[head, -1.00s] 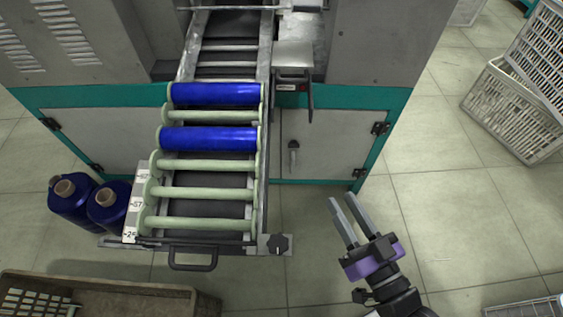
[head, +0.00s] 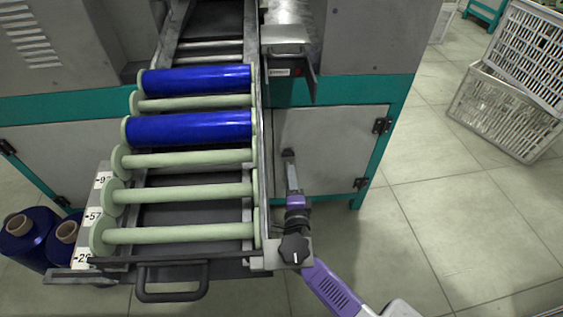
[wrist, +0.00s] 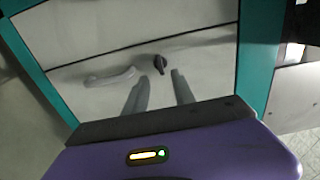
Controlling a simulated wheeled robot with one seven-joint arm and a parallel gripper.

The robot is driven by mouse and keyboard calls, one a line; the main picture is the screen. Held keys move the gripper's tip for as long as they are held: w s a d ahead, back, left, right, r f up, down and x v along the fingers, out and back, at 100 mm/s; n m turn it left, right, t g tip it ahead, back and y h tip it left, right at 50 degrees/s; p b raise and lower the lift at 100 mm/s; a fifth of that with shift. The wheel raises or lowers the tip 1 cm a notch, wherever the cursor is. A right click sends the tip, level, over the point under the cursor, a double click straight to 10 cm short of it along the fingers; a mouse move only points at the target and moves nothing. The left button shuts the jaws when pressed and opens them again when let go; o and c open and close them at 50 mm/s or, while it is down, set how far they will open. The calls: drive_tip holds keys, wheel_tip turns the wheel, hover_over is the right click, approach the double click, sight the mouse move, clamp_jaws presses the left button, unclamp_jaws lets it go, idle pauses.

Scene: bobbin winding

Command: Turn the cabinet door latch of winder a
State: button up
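The cabinet door (head: 335,150) is a grey panel in a teal frame, low on the winder, and it is closed. Its dark latch (wrist: 160,64) shows in the wrist view just beyond my fingertips. In the head view my gripper (head: 291,178) shows beside the roller rack.
The roller rack (head: 180,217) with two blue rolls juts out just left of my gripper, its black knob (head: 294,248) above my arm. A pale bar-like handle (wrist: 108,76) is left of the latch. White crates (head: 505,115) stand at the right. Floor between is clear.

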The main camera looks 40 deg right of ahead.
sight(288, 156)
drive_tip(key=b+x, duration=0.3)
drive_tip(key=x, duration=0.4)
drive_tip(key=shift+w+d, duration=0.15)
drive_tip(key=shift+w, duration=0.1)
drive_tip(key=shift+c, duration=0.4)
clamp_jaws()
